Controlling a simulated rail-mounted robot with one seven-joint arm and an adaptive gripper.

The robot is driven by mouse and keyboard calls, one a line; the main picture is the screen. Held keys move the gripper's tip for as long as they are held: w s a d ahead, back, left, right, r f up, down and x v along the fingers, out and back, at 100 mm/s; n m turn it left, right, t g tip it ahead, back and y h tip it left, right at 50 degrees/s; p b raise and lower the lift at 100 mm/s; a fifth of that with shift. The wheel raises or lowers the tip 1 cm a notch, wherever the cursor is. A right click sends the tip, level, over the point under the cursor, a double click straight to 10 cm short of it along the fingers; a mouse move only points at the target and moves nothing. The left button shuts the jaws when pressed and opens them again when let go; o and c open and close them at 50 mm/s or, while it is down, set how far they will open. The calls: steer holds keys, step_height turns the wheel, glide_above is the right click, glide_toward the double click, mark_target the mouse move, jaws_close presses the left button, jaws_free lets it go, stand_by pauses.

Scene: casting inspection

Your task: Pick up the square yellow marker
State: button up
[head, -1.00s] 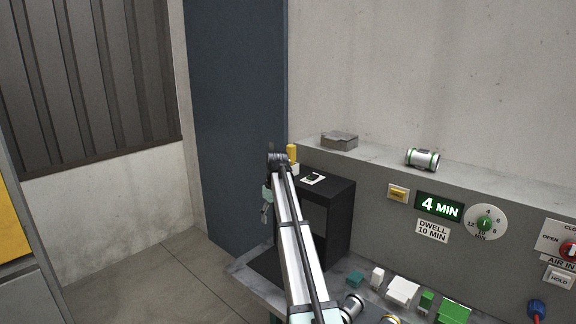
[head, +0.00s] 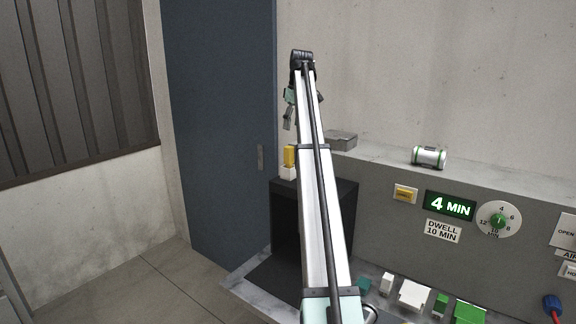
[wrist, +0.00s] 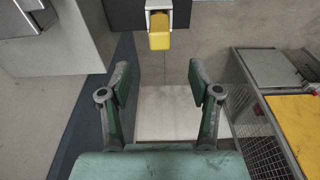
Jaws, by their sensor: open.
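The yellow marker (head: 289,155) stands upright in a small white holder (head: 288,173) at the black box's back left corner. In the wrist view the yellow marker (wrist: 160,31) and its white holder (wrist: 159,5) show at the top centre, beyond the fingertips. My gripper (wrist: 158,78) is open, with nothing between its two green fingers. In the head view my gripper (head: 289,110) hangs above the marker, apart from it, partly hidden by my arm. The marker's cross-section is hard to tell.
The black box (head: 285,215) has an open front and stands on the bench by the grey panel. A grey block (head: 341,139) and a green-ringed cylinder (head: 429,157) rest on the ledge. White and green pieces (head: 414,294) lie along the bench front.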

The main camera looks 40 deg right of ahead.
mark_target(288, 156)
steer(key=f, duration=0.2)
steer(key=w+f, duration=0.1)
steer(key=f, duration=0.5)
steer(key=shift+w+a+f, duration=0.15)
steer(key=shift+a, duration=0.05)
steer(key=shift+w+f+p, duration=0.25)
steer(key=shift+f+p, duration=0.45)
steer(key=shift+f, duration=0.7)
steer(key=shift+w+f+p, duration=0.2)
steer(key=shift+f+p, duration=0.5)
steer(key=shift+f, duration=0.65)
steer(key=c, duration=1.1)
